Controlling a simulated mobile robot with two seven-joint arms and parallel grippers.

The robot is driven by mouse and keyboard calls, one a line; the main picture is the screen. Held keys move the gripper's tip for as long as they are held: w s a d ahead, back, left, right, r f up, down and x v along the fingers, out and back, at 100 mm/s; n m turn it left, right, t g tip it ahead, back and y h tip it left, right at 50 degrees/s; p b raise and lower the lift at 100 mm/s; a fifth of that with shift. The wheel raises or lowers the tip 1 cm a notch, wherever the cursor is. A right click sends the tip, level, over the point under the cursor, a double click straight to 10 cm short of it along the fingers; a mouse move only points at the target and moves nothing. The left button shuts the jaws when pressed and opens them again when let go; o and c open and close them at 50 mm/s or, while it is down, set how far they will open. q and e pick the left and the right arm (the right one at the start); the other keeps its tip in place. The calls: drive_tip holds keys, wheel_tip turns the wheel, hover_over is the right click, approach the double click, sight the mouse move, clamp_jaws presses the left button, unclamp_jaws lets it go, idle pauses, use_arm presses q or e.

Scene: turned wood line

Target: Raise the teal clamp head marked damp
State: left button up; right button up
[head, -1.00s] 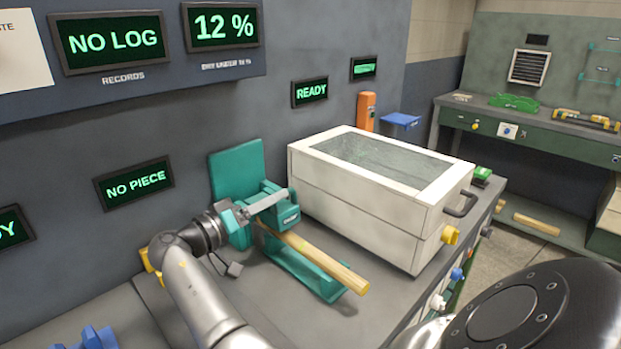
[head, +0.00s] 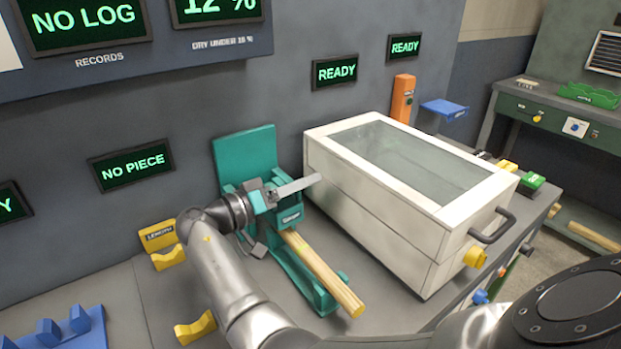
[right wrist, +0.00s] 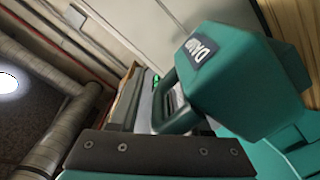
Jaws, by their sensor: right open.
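The teal clamp head (head: 290,219) sits over the near side of a teal stand, with a wooden bar (head: 322,275) running out from under it. Its label is too small to read in the head view. In the right wrist view the clamp head (right wrist: 240,75) is close, its dark label reading "DAM" with the end cut off. My right gripper (head: 284,190) is open at the clamp head's upper side. Its grey finger reaches right past the head, and I cannot tell whether it touches. My left gripper is not in view.
A white box (head: 340,160) with a glass lid stands close to the right of the clamp. Yellow rests (head: 168,258) and a blue rack (head: 75,335) lie to the left. A teal back plate (head: 245,158) rises behind. Bare bench shows at lower left.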

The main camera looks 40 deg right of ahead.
drive_tip(key=shift+a, duration=0.1)
drive_tip(key=shift+w, duration=0.1)
drive_tip(key=c, duration=0.7)
clamp_jaws()
idle(0.6)
